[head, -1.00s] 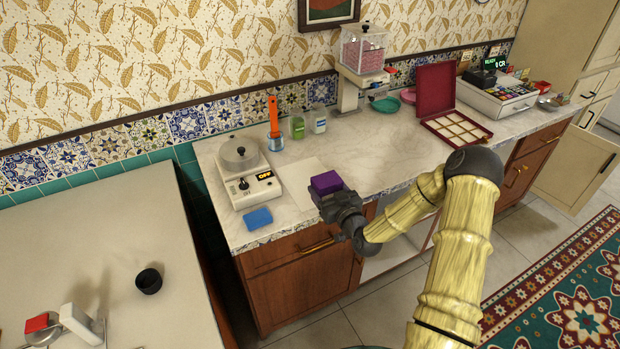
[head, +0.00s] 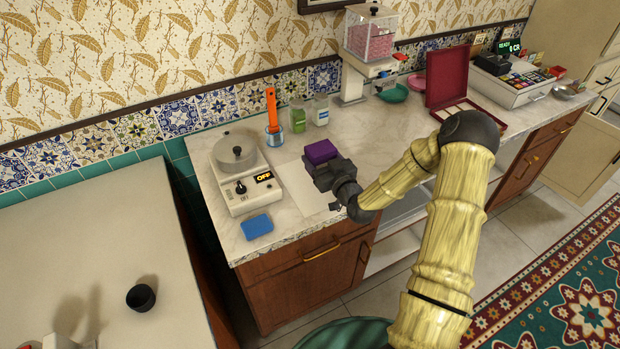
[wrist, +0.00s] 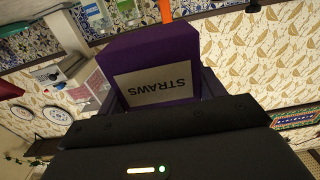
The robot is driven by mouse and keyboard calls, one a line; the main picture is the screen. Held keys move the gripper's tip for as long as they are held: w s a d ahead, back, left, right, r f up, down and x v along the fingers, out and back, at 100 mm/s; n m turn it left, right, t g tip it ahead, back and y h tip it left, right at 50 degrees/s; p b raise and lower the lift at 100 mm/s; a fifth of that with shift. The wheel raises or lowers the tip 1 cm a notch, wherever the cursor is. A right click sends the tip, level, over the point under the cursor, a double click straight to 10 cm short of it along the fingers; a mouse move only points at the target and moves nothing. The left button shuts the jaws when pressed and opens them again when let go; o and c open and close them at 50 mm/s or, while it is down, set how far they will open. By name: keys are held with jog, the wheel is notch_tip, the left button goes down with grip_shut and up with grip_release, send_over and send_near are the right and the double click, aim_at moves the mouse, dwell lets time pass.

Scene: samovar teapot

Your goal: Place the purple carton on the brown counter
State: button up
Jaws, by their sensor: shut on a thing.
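The purple carton (head: 320,152) is in my gripper (head: 322,172), over the front part of the marble-topped counter (head: 292,228) with brown wooden fronts. In the wrist view the carton (wrist: 150,62) fills the space beyond the jaws and shows a pale label reading "STRAWS". My gripper (wrist: 195,85) is shut on it; the fingertips are mostly hidden behind the carton and the gripper body. A pale sheet (head: 303,190) lies on the counter below and to the left of the gripper. I cannot tell how high the carton is above the top.
A white scale-like device (head: 242,185) reading "OFF" and a blue sponge (head: 257,226) stand left. Jars (head: 298,117) and a flask with an orange handle (head: 272,112) are behind. A red box (head: 450,85) is right. A beige table (head: 90,240) with a black cup (head: 141,297) is lower left.

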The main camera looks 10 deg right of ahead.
jog(key=shift+s+d, duration=0.1)
jog(key=shift+s, duration=0.3)
jog(key=shift+s+d+f, duration=0.1)
jog(key=shift+d+f, duration=0.05)
notch_tip(320, 180, down, 5)
jog(key=shift+r+p, duration=0.2)
jog(key=shift+p, duration=0.3)
jog(key=shift+f, duration=0.4)
jog(key=shift+f+p, duration=0.4)
jog(key=shift+f, duration=1.7)
